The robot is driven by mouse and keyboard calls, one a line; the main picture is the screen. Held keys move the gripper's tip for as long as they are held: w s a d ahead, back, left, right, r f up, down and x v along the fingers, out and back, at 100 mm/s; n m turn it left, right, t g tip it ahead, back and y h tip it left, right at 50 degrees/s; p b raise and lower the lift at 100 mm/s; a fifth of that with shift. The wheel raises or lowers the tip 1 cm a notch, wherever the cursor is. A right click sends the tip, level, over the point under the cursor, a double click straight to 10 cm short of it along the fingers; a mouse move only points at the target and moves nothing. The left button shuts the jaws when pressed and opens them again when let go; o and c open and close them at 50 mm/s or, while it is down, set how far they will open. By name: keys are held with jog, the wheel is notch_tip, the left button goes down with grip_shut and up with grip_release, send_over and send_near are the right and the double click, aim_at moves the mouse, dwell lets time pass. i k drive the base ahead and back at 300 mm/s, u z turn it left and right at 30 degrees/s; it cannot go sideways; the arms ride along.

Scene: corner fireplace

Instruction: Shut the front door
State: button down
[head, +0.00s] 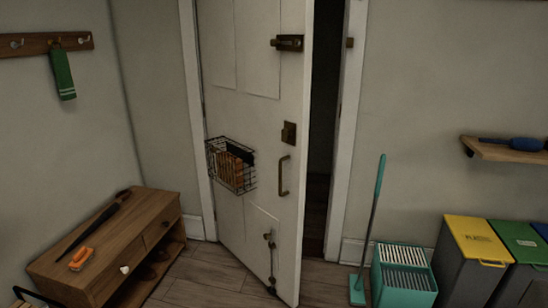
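The white front door (262,110) stands ajar in its white frame (349,120), hinged on the left. Its free right edge is swung into the room, and a dark gap (322,120) shows between that edge and the frame. On the door are a brass pull handle (284,176), a lock plate (289,134), a bolt (288,43) near the top and another bolt (270,258) low down. A wire basket (232,166) with items in it hangs on the door. My gripper is not in view.
A wooden bench (130,245) stands at left, holding an umbrella-like item (95,222) and an orange brush (81,259). Right of the doorway are a teal broom (368,230), a teal rack (402,285) and recycling bins (475,240). Bare floor (215,275) shows before the door.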

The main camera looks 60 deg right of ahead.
aim_at(253, 90)
jog(key=z, duration=0.1)
jog(key=i, duration=0.95)
jog(key=u, duration=0.05)
